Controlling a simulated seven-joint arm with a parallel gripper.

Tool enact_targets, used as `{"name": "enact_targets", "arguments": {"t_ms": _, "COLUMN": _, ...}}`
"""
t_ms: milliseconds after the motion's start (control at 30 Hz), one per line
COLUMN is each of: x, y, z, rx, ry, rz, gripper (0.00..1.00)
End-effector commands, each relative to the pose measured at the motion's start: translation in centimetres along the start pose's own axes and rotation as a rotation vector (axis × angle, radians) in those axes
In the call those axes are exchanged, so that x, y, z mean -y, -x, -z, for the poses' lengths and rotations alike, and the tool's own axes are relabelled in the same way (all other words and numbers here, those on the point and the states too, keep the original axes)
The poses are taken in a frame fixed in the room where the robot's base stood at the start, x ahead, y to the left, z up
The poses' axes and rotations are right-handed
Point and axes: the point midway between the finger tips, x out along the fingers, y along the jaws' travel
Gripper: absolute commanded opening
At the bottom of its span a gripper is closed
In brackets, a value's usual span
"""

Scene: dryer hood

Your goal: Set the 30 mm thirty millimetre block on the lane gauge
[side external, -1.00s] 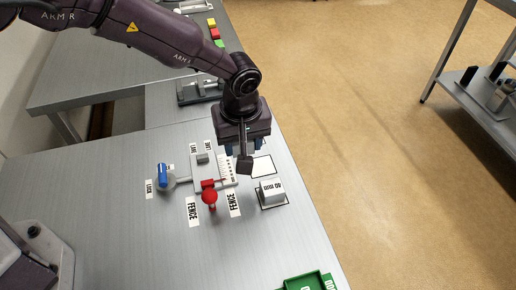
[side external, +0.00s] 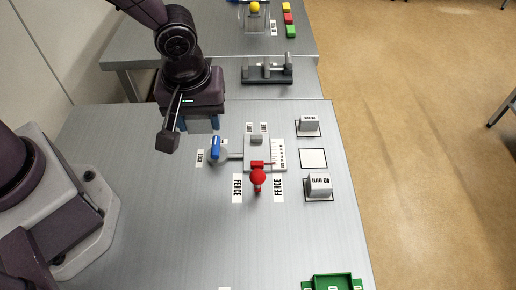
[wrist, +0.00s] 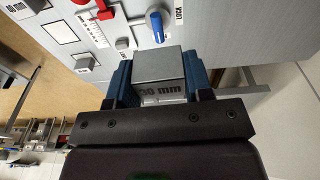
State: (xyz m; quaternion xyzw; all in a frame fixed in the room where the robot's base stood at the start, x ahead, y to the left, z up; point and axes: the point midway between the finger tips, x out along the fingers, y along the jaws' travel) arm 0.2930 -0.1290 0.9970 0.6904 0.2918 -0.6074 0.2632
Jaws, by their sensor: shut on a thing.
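In the wrist view my gripper (wrist: 160,82) is shut on a grey block marked 30 mm (wrist: 160,66), with a blue finger on each side. The lane gauge (side external: 282,158) is a pale plate with a scale, a grey piece, a red slider (side external: 257,165) and a red ball knob (side external: 258,176). A blue-handled lever (side external: 216,147) stands at its left by a LOCK label. FENCE labels lie in front.
A 40 mm block (side external: 319,185) and another small block (side external: 309,123) stand on squares right of the gauge, with an empty white square (side external: 313,158) between them. A green tray (side external: 333,283) is at the front edge. A grey fixture (side external: 266,70) stands behind.

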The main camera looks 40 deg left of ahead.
Motion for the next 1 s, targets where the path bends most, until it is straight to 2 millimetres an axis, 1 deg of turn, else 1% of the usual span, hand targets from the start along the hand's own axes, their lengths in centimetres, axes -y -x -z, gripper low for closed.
{"name": "enact_targets", "arguments": {"t_ms": 33, "x": 1.2, "y": -0.1, "z": -0.2, "rx": 0.003, "ry": -0.002, "rz": 0.003, "gripper": 0.2}}
{"name": "enact_targets", "arguments": {"t_ms": 100, "x": 2.4, "y": -0.3, "z": -0.3, "rx": 0.005, "ry": -0.006, "rz": 0.008, "gripper": 0.2}}
{"name": "enact_targets", "arguments": {"t_ms": 167, "x": 3.0, "y": -0.7, "z": -0.4, "rx": 0.006, "ry": -0.01, "rz": 0.012, "gripper": 0.2}}
{"name": "enact_targets", "arguments": {"t_ms": 233, "x": 2.9, "y": -1.2, "z": -0.3, "rx": 0.005, "ry": -0.017, "rz": 0.015, "gripper": 0.2}}
{"name": "enact_targets", "arguments": {"t_ms": 367, "x": 0.4, "y": -2.5, "z": 0.6, "rx": 0.002, "ry": -0.022, "rz": 0.007, "gripper": 0.2}}
{"name": "enact_targets", "arguments": {"t_ms": 600, "x": -5.1, "y": -5.5, "z": 2.4, "rx": 0.003, "ry": -0.022, "rz": 0.007, "gripper": 0.2}}
{"name": "enact_targets", "arguments": {"t_ms": 700, "x": -6.6, "y": -7.6, "z": 2.7, "rx": 0.005, "ry": -0.024, "rz": 0.011, "gripper": 0.2}}
{"name": "enact_targets", "arguments": {"t_ms": 800, "x": -7.9, "y": -9.2, "z": 3.0, "rx": 0.004, "ry": -0.022, "rz": 0.008, "gripper": 0.2}}
{"name": "enact_targets", "arguments": {"t_ms": 900, "x": -8.8, "y": -10.3, "z": 3.2, "rx": 0.004, "ry": -0.023, "rz": 0.007, "gripper": 0.2}}
{"name": "enact_targets", "arguments": {"t_ms": 1000, "x": -9.2, "y": -10.9, "z": 3.2, "rx": 0.004, "ry": -0.023, "rz": 0.006, "gripper": 0.2}}
